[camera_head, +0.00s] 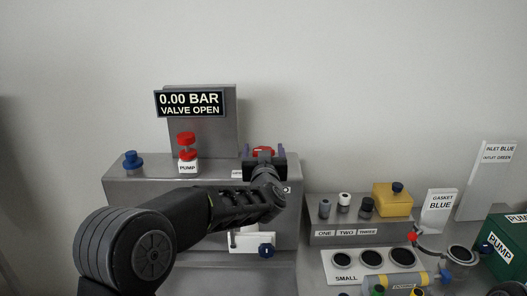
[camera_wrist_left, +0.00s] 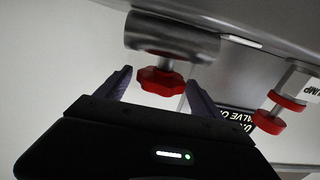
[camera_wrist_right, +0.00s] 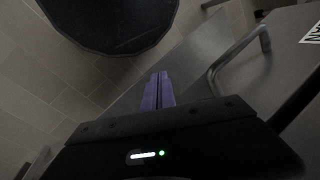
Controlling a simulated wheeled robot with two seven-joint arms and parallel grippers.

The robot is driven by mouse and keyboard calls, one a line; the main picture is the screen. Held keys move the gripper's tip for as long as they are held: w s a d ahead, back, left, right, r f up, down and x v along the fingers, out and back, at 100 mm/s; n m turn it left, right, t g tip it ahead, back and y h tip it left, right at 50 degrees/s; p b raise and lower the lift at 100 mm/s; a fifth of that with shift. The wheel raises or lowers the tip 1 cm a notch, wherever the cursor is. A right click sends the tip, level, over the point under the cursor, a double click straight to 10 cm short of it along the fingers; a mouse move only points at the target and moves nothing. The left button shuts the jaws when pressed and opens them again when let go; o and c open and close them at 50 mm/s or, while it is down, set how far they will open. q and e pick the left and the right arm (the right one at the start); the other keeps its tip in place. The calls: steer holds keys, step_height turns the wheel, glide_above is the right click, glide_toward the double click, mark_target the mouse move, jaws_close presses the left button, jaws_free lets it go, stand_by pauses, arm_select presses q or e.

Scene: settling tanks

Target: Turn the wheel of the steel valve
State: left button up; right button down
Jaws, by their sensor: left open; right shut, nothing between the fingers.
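The steel valve (camera_wrist_left: 172,36) has a grey cylindrical body and a red lobed wheel (camera_wrist_left: 161,81) on a short stem. In the head view the red wheel (camera_head: 263,150) shows at the top of the grey cabinet, mostly hidden by my left gripper (camera_head: 263,153). My left gripper (camera_wrist_left: 160,90) is open, with one purple finger on each side of the wheel; I cannot tell whether they touch it. My right gripper (camera_wrist_right: 158,90) is shut and empty, away from the valve; it is outside the head view.
A display (camera_head: 190,103) reads 0.00 BAR, VALVE OPEN. A red-topped pump fitting (camera_head: 187,152) and a blue knob (camera_head: 133,160) stand left of the valve. A yellow block (camera_head: 393,200) and small parts stand right. A metal bar handle (camera_wrist_right: 236,58) is near my right gripper.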

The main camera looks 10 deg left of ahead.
arm_select(q)
steer(key=b+v, duration=0.2)
steer(key=v, duration=0.5)
steer(key=shift+s, duration=0.25)
steer(key=shift+d+f, duration=0.1)
